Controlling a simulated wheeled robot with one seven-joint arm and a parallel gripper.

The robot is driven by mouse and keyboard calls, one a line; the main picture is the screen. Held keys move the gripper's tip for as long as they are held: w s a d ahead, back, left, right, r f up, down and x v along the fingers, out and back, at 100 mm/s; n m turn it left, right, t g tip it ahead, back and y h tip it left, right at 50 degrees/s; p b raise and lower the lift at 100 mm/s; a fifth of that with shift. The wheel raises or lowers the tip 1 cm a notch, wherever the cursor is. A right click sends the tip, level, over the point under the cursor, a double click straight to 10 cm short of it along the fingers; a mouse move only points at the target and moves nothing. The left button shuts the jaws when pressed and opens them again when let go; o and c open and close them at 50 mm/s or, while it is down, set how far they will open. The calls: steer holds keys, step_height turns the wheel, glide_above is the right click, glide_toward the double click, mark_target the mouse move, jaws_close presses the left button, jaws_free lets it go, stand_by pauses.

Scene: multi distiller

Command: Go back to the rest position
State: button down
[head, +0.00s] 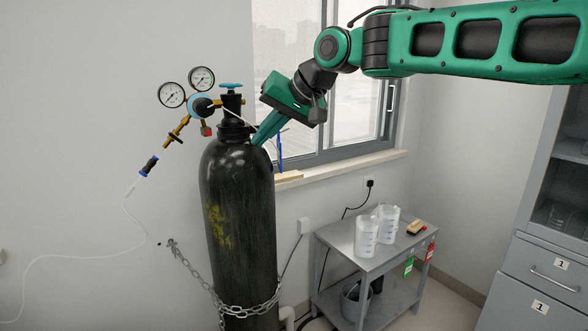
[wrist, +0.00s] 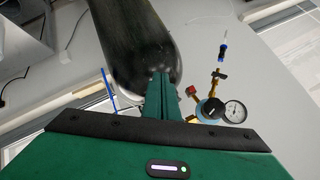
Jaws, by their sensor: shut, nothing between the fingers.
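My green gripper (head: 262,138) is in front of the upper right shoulder of a tall dark gas cylinder (head: 238,205) in the head view. In the wrist view my gripper (wrist: 160,78) has its fingers together with nothing between them, and the cylinder (wrist: 128,35) lies behind the fingertips. I cannot tell whether the fingertips touch the cylinder. My arm reaches in from the upper right.
The cylinder carries a blue valve knob (head: 231,86) and a regulator with two gauges (head: 171,95). A chain (head: 247,310) wraps it low down. A window (head: 350,110) is behind my arm. A metal cart (head: 340,238) with white containers stands right, near a grey cabinet (head: 545,262).

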steer(key=s+d+f+m+h, duration=0.1)
steer(key=s+d+f+h, duration=0.3)
steer(key=d, duration=0.8)
steer(key=s+d+f+m+g+h, duration=0.1)
steer(key=s+d+f+m, duration=0.1)
steer(key=d+f, duration=0.65)
steer(key=s+d+f+m+h, duration=0.1)
steer(key=s+d+f+h, duration=0.15)
steer(key=d, duration=1.15)
steer(key=s+d+f+m+g, duration=0.1)
steer(key=s+d+f+m, duration=0.15)
steer(key=s+d, duration=0.5)
steer(key=s+d+f+m+g, duration=0.1)
steer(key=s+d+f+g, duration=0.1)
steer(key=s+d+f, duration=0.45)
steer(key=s+f, duration=0.1)
steer(key=s, duration=0.6)
steer(key=s+d+f+m+g, duration=0.1)
steer(key=s+f, duration=0.2)
steer(key=s, duration=0.5)
steer(key=shift+d, duration=0.3)
